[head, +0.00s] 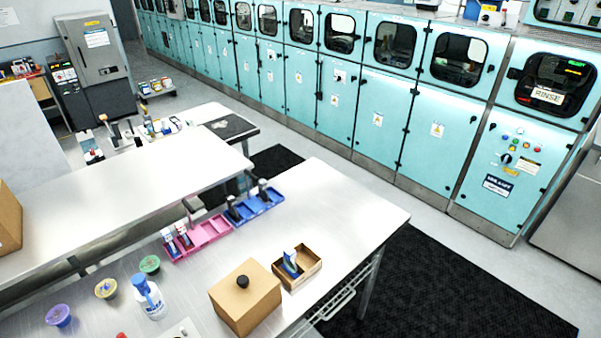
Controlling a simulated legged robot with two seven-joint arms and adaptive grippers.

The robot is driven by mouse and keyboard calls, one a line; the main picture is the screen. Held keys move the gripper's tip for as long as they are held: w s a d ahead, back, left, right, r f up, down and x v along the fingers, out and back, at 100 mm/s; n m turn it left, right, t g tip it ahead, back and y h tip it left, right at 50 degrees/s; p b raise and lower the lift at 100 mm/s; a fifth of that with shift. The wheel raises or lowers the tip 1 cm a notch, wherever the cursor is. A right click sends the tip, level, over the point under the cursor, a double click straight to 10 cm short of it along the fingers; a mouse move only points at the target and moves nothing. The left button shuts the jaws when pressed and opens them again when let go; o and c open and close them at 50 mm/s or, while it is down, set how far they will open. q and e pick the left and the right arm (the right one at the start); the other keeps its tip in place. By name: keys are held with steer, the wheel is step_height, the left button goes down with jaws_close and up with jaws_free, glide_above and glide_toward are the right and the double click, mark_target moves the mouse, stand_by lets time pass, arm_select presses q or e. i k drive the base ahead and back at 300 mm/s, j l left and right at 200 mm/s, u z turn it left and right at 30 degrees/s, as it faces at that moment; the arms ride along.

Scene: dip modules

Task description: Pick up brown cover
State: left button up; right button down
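The brown cover (245,305) is a box-shaped brown piece with a round black knob (243,282) on its top. It sits upright on the near metal table (325,205), towards the table's front right part. Just behind it and to its right stands an open brown box (303,275) with a blue and white item (291,262) inside. A narrow gap seems to lie between the cover and the box. Neither of my grippers shows in the head view, and nothing is touching the cover.
A pink tray (205,232) and a blue tray (257,205) hold small upright items behind the cover. A white and blue bottle (148,297) and several small cups (106,288) stand to the left. The table's right end is clear. Teal cabinets (400,120) line the back.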

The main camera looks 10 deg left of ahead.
mark_target(245, 297)
steer(key=u, duration=0.75)
steer(key=i+l, duration=0.05)
steer(key=l, duration=0.05)
